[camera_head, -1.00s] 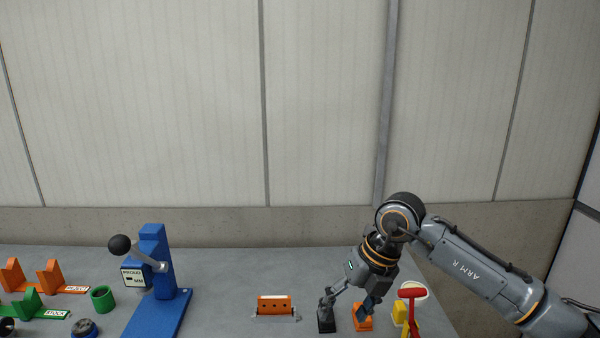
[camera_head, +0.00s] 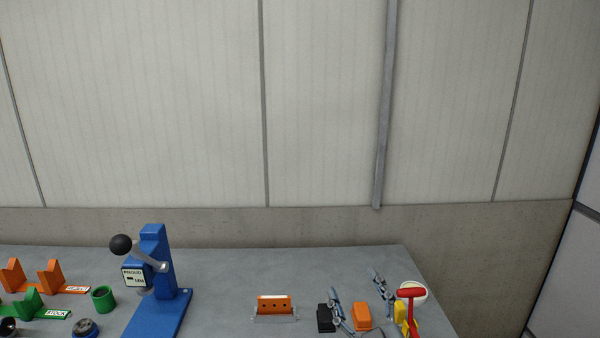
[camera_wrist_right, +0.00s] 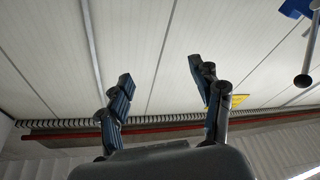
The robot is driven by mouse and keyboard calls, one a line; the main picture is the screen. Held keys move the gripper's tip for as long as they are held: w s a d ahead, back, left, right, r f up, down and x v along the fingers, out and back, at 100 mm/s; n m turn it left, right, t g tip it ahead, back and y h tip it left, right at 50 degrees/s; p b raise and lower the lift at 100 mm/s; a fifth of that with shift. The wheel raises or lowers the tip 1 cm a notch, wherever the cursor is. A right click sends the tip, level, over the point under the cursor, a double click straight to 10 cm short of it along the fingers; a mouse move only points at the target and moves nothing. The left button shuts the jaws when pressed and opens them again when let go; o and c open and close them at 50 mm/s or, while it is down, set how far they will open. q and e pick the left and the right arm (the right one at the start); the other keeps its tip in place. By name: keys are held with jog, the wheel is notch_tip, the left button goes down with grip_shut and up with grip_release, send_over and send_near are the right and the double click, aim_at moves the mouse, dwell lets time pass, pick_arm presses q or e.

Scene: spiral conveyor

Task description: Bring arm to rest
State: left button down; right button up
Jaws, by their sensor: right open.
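My right gripper (camera_head: 357,298) shows at the lower right of the head view, its two fingers pointing up and spread apart. It is open, with nothing between the fingers. The right wrist view also shows both fingers (camera_wrist_right: 160,95) apart and empty against the pale wall or ceiling panels. In the head view the fingers overlap the row of small blocks on the table. The rest of the right arm is below the picture's edge. My left gripper is in no view.
The grey table (camera_head: 225,270) holds a blue press (camera_head: 153,265), an orange block in a holder (camera_head: 274,305), a black block (camera_head: 325,318), an orange block (camera_head: 362,318), a yellow item (camera_head: 400,311) and a red-handled tool (camera_head: 411,305). Orange and green stands (camera_head: 48,275) are at left.

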jog(key=s+d+f+m+g+h, duration=0.2)
jog(key=d+f, duration=0.1)
jog(key=f, duration=0.3)
jog(key=s+d+f+m+g+h, duration=0.2)
jog(key=d+f+m+h, duration=0.15)
jog(key=f, duration=0.25)
jog(key=s+d+f+m+g, duration=0.1)
jog(key=s+d+f+g, duration=0.1)
jog(key=s+f+g, duration=0.65)
jog(key=s+d+f+g, duration=0.2)
jog(key=s+f+g, duration=0.2)
jog(key=s+f, duration=0.85)
jog(key=s+f+g+b, duration=0.1)
jog(key=s+f+b, duration=0.15)
jog(key=f, duration=1.15)
jog(key=s+f+b, duration=0.2)
jog(key=f+b, duration=0.1)
jog(key=f, duration=1)
jog(key=s+d+f+b, duration=0.1)
jog(key=s+f+b, duration=0.1)
jog(key=s+f, duration=0.6)
jog(key=s+d+f+g+b, duration=0.1)
jog(key=s+d+f+b, duration=0.1)
jog(key=s+f, duration=0.6)
notch_tip(320, 180, down, 5)
jog(key=shift+s+f, duration=0.15)
jog(key=shift+s, duration=0.25)
